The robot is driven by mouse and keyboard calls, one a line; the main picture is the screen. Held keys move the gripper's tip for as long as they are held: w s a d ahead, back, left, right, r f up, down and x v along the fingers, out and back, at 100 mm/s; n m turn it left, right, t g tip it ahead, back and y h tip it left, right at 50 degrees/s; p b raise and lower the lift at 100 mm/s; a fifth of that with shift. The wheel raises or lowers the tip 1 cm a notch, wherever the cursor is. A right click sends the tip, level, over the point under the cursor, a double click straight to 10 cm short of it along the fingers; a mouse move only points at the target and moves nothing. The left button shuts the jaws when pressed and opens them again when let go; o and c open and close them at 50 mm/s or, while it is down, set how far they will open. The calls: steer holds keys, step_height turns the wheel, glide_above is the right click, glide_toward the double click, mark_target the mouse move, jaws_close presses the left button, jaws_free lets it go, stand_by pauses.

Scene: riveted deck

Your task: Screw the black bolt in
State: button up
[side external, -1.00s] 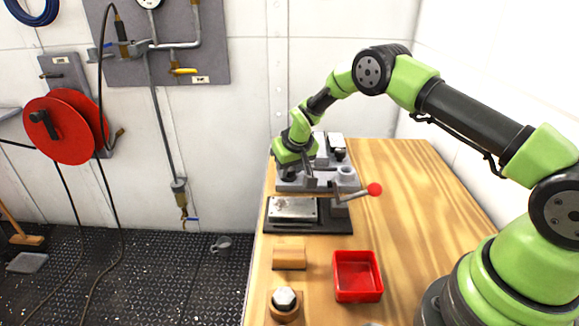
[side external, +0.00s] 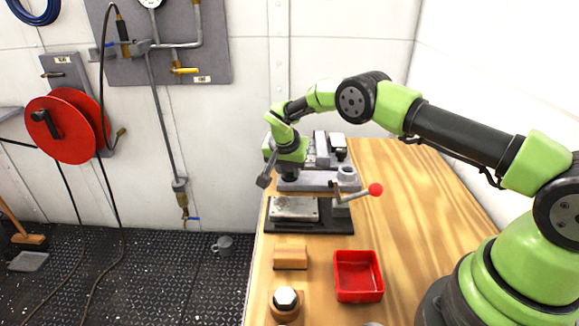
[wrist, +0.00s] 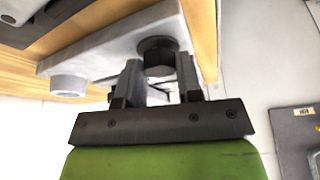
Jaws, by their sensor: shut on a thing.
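In the wrist view the black bolt (wrist: 160,54) has a hex head that sits between my fingers, against the underside-looking face of a grey metal block (wrist: 110,45). My gripper (wrist: 160,75) is shut on the bolt head, one finger on each side. How deep the bolt's shank sits in the block is hidden. In the side view my gripper (side external: 289,172) points down over the left part of the grey block (side external: 318,184); the bolt is not clearly visible there.
A crank with a red knob (side external: 376,189) sticks out right of the fixture. In front are a metal plate (side external: 294,208), a wooden block (side external: 290,257), a silver hex piece in a wooden ring (side external: 286,298) and an empty red tray (side external: 358,298).

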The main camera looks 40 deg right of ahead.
steer(key=shift+m+g, duration=0.3)
steer(key=shift+m, duration=0.6)
steer(key=shift+r, duration=0.1)
steer(key=o, duration=0.9)
steer(key=shift+o, duration=0.2)
steer(key=v, duration=1)
steer(key=shift+w, duration=0.15)
